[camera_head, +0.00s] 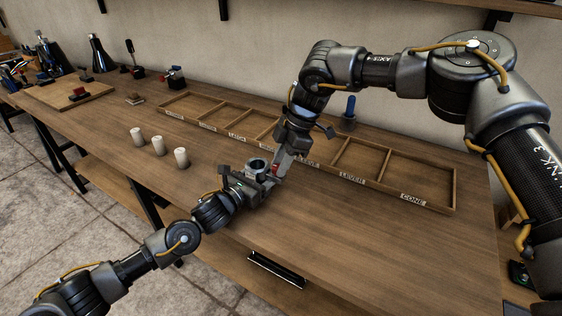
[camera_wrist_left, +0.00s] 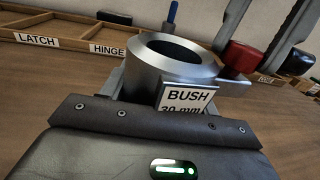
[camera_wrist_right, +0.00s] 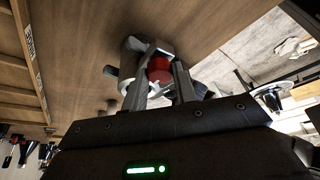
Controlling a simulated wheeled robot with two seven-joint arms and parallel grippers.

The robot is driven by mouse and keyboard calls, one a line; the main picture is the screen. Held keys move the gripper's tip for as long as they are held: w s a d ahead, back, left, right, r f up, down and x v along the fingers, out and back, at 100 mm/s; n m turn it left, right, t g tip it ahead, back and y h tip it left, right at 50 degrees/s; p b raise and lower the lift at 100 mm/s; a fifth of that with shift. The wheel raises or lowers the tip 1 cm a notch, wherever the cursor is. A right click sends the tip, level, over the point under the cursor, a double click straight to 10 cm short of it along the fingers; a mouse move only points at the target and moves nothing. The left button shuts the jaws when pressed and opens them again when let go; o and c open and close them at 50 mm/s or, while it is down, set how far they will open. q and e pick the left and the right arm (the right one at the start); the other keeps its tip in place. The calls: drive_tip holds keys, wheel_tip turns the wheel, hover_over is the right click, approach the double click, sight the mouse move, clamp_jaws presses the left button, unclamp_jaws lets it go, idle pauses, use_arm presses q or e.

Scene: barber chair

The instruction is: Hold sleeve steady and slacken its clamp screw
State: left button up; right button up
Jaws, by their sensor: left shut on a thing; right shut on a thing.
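The sleeve is a short silver metal ring (camera_head: 257,164) with an open bore, low over the bench. In the left wrist view the sleeve (camera_wrist_left: 150,72) is upright, with a "BUSH 30 mm" plate (camera_wrist_left: 187,98) on its near side. My left gripper (camera_head: 254,176) is shut on the sleeve from the front left. The clamp screw has a red knob (camera_head: 276,169) on the sleeve's right side; it also shows in the left wrist view (camera_wrist_left: 244,57). My right gripper (camera_head: 281,168) is shut on this knob, which sits between its fingers in the right wrist view (camera_wrist_right: 159,68).
A wooden tray (camera_head: 453,191) with labelled compartments lies behind the sleeve. A blue-handled tool (camera_head: 349,106) stands behind it. Three pale cylinders (camera_head: 158,145) stand to the left. A board (camera_head: 56,97) and tools are far left. The front right bench is clear.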

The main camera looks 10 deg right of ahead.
drive_tip(key=shift+n, duration=0.4)
drive_tip(key=n, duration=0.2)
drive_tip(key=n+g, duration=0.1)
drive_tip(key=shift+w+a+n+g+h, duration=0.1)
drive_tip(key=shift+w+n+g+h, duration=0.05)
drive_tip(key=shift+n+g+h, duration=0.2)
drive_tip(key=shift+w+a+n+g+h, duration=0.1)
drive_tip(key=shift+n+g+h, duration=0.4)
drive_tip(key=shift+n, duration=1.65)
drive_tip(key=o, duration=1)
drive_tip(key=shift+a, duration=0.1)
